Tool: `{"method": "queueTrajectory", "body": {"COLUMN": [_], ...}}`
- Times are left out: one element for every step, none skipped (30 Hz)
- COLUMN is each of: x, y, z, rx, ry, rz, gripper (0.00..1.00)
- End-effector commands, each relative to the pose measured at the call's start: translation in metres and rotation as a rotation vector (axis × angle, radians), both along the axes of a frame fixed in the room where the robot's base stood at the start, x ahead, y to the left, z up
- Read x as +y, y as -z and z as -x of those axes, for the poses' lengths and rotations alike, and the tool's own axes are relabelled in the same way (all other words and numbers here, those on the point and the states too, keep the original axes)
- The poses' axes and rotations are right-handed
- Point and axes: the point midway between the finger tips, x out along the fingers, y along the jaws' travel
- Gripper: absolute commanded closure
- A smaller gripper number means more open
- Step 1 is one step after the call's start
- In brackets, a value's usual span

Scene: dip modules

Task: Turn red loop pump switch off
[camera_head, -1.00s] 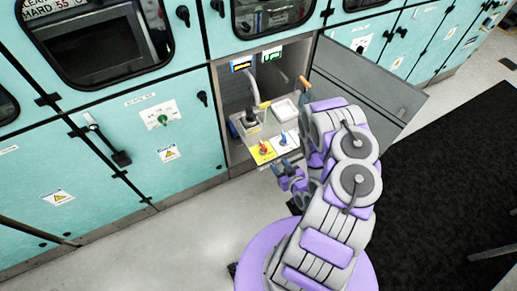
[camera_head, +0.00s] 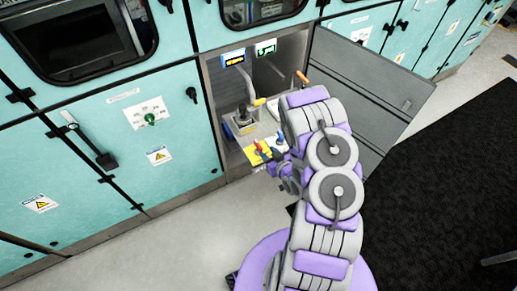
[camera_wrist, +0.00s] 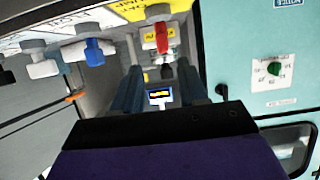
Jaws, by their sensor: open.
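The red switch (camera_head: 259,147) stands on a yellow plate at the front of the open cabinet bay. The blue switch (camera_head: 280,139) is beside it on a white plate. In the wrist view the red switch (camera_wrist: 162,38) shows at the top centre and the blue switch (camera_wrist: 94,52) to its left. My gripper (camera_head: 271,156) is at the front of the panel, close to the red switch. In the wrist view my gripper (camera_wrist: 162,85) is open, its dark fingers apart, with the red switch lined up between them. I cannot tell whether they touch it.
A hinged grey door (camera_head: 365,95) stands open on the right of the bay. A grey lever joystick (camera_head: 243,115) and small displays (camera_head: 233,59) are inside the bay. Teal cabinets (camera_head: 100,130) flank it. Grey floor (camera_head: 170,240) is clear on the left.

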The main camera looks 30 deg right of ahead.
Motion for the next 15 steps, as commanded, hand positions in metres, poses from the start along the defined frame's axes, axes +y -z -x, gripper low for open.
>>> {"method": "queueTrajectory", "body": {"x": [0.002, 0.003, 0.004, 0.005, 0.006, 0.008, 0.009, 0.010, 0.012, 0.012, 0.012, 0.011, 0.010, 0.009, 0.008], "y": [0.006, 0.006, 0.007, 0.008, 0.009, 0.010, 0.011, 0.012, 0.014, 0.015, 0.017, 0.019, 0.021, 0.022, 0.025], "z": [-0.006, -0.008, -0.012, -0.015, -0.018, -0.021, -0.023, -0.026, -0.031, -0.037, -0.042, -0.048, -0.052, -0.057, -0.061], "rx": [-0.003, -0.004, -0.005, -0.005, -0.005, -0.005, -0.004, -0.004, -0.003, -0.002, -0.002, -0.003, -0.003, -0.003, -0.003], "ry": [-0.004, -0.005, -0.006, -0.006, -0.005, -0.006, -0.005, -0.005, -0.004, -0.004, -0.003, -0.002, -0.002, -0.003, -0.004], "rz": [0.004, 0.006, 0.008, 0.008, 0.009, 0.011, 0.012, 0.012, 0.010, 0.009, 0.009, 0.008, 0.008, 0.006, 0.006], "gripper": [0.57, 0.57, 0.57, 0.57, 0.57, 0.57, 0.57, 0.57, 0.57, 0.57, 0.57, 0.57, 0.57, 0.57, 0.57]}}
